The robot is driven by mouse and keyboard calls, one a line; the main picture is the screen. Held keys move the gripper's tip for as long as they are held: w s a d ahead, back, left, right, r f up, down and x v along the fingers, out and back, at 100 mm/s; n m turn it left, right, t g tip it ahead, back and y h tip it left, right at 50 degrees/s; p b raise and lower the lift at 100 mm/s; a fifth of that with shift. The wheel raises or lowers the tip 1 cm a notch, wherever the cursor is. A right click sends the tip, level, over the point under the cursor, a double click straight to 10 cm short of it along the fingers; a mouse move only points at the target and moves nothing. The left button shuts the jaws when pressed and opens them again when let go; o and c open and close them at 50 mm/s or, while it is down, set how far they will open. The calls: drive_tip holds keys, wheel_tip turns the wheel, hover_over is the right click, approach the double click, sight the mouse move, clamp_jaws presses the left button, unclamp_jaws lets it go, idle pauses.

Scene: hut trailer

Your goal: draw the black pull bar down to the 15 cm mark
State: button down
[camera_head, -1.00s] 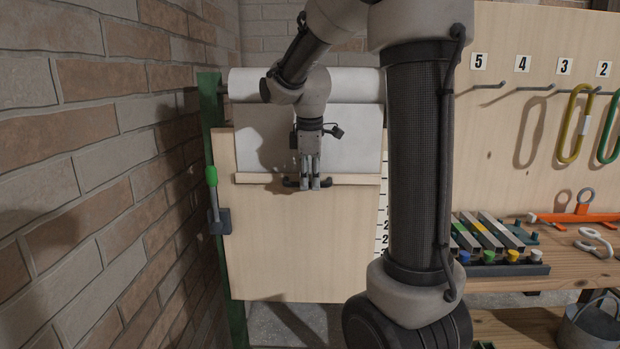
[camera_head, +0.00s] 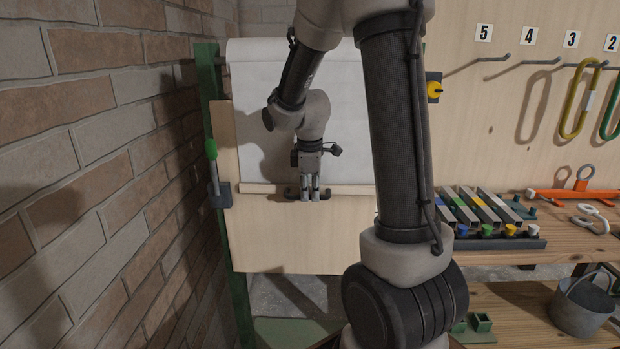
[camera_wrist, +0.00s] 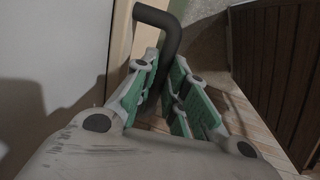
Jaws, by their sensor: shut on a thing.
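The black pull bar (camera_head: 325,194) is fixed to a pale wooden batten (camera_head: 350,190) at the lower edge of a white sheet (camera_head: 260,130). My gripper (camera_head: 310,196) is shut on the middle of the bar, pointing down. In the wrist view the bent end of the bar (camera_wrist: 158,16) sticks out above the green-padded fingers (camera_wrist: 172,85). The batten looks level, low on the plywood board (camera_head: 290,240). The scale at the board's right edge is almost wholly hidden behind my arm, so the 15 cm mark cannot be read.
A green-handled lever (camera_head: 212,165) is at the board's left edge, close to the brick wall (camera_head: 90,120). A workbench (camera_head: 500,258) with colored blocks stands at the right. A bucket (camera_head: 585,300) is below.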

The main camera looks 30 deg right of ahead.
drive_tip(key=c, duration=1.5)
unclamp_jaws()
drive_tip(key=shift+o, duration=0.2)
wheel_tip(320, 180, up, 12)
drive_tip(key=s+a, duration=0.1)
drive_tip(key=shift+s+a, duration=0.15)
drive_tip(key=shift+s, duration=0.25)
drive_tip(key=shift+f, duration=0.1)
drive_tip(key=s+a+m+t, duration=0.1)
drive_tip(key=s+m, duration=0.4)
drive_tip(key=s, duration=0.5)
drive_tip(key=s+a+r+m+t+y, duration=0.1)
drive_tip(key=s+a+m, duration=0.2)
drive_tip(key=s+m, duration=0.3)
drive_tip(key=s, duration=0.5)
drive_tip(key=shift+a+r+t, duration=0.2)
drive_tip(key=shift+r+t, duration=0.05)
drive_tip(key=shift+t, duration=0.05)
